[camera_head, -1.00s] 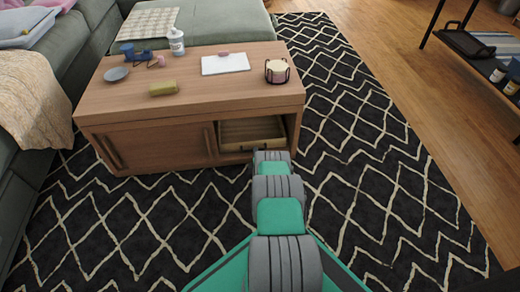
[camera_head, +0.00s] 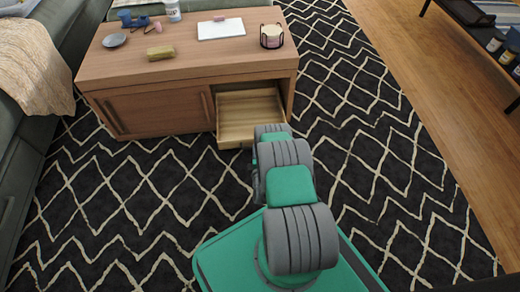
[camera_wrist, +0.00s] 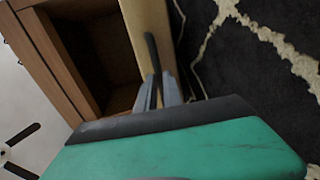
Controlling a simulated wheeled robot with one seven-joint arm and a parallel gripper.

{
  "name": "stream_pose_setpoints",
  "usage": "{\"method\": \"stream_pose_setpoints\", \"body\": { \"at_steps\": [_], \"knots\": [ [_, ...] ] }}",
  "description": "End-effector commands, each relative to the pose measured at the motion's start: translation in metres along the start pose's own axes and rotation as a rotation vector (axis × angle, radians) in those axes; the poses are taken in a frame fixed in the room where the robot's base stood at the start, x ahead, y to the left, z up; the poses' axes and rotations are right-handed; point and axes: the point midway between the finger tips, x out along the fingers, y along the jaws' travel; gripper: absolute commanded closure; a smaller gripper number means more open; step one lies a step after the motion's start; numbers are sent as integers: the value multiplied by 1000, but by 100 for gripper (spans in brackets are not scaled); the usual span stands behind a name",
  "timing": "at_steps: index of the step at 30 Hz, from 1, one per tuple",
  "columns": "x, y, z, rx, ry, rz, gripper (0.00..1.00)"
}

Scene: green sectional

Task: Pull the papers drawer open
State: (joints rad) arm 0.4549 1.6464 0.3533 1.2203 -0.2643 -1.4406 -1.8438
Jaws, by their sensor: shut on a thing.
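The papers drawer (camera_head: 248,112) is a pale wooden drawer in the right part of the wooden coffee table (camera_head: 140,72). In the head view it stands pulled out past the table's front, and its inside looks empty where it shows. In the wrist view its pale front panel (camera_wrist: 148,30) carries a dark bar handle (camera_wrist: 152,56). My gripper (camera_wrist: 162,90) is shut on this handle, its two grey fingers on either side of it. In the head view my arm hides the gripper and the drawer's right front corner.
On the tabletop are a white paper pad (camera_head: 221,28), a candle in a black holder (camera_head: 271,36), a green block (camera_head: 160,52) and a grey dish (camera_head: 114,40). A green sofa (camera_head: 22,130) borders the left. Patterned rug (camera_head: 130,215) lies open in front.

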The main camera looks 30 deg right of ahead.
Motion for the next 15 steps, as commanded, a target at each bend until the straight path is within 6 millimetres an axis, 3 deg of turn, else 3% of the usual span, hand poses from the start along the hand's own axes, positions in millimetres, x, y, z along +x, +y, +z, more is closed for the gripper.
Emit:
{"method": "stream_pose_setpoints", "body": {
  "at_steps": [10, 11, 15],
  "knots": [
    [0, 1, 12, 7, -20, 0, 100],
    [0, 1, 13, 7, -22, 0, 88],
    [-1, 0, 14, 7, -24, -1, 76]
  ]
}}
